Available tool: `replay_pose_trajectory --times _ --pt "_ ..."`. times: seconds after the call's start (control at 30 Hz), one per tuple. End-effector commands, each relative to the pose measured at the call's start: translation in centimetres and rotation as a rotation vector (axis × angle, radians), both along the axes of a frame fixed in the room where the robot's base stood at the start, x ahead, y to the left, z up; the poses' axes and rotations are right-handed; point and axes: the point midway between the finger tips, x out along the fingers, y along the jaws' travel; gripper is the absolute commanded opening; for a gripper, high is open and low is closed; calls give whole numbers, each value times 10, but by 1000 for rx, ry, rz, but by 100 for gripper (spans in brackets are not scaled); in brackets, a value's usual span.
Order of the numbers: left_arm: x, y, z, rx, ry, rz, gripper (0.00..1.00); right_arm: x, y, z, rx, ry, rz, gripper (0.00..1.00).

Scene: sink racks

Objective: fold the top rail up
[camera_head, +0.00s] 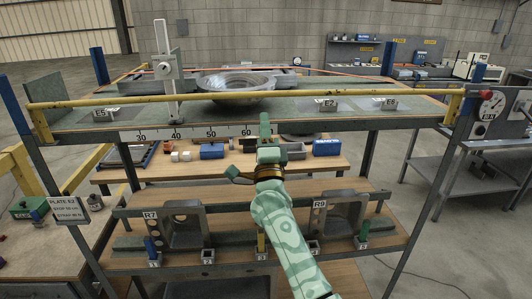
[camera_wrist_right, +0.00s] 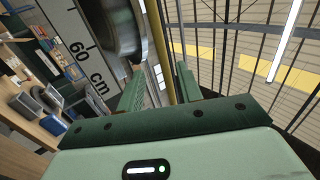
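The top rail (camera_head: 330,95) is a long yellow bar running across the front of the upper shelf, carried on yellow end arms. My right gripper (camera_head: 265,122) is just below the rail's middle, in front of the shelf's front edge. In the right wrist view its two green fingers (camera_wrist_right: 159,84) are apart, with no object clamped. The yellow rail (camera_wrist_right: 160,40) passes between them in that picture; I cannot tell whether it touches them. My left gripper is out of view.
The upper shelf (camera_head: 130,118) holds a large metal bowl (camera_head: 236,86) and a height gauge (camera_head: 168,75) close behind the rail. The lower shelf carries metal brackets (camera_head: 186,225). A grey side bench (camera_head: 470,145) stands at right. Open floor lies between it and the rack.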

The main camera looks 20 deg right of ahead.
Motion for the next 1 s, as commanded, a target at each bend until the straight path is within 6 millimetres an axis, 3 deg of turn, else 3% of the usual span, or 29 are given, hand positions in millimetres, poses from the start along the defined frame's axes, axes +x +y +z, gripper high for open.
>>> replay_pose_trajectory --times 0.03,0.2,0.4,0.83,0.9,0.97,1.0 --pt "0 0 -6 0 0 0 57 -10 2 -11 2 1 0 36" --pt "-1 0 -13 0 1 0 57 -35 9 -27 -1 1 0 36" --pt "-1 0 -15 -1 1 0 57 -46 11 -33 -1 1 0 36" --pt "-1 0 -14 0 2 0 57 -46 11 -33 -5 1 -3 36" --pt "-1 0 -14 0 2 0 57 -44 16 -35 -72 28 -17 36" --pt "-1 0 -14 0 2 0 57 -35 27 -52 -183 93 -31 36" --pt "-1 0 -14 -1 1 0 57 -28 36 -70 -267 149 -35 36"
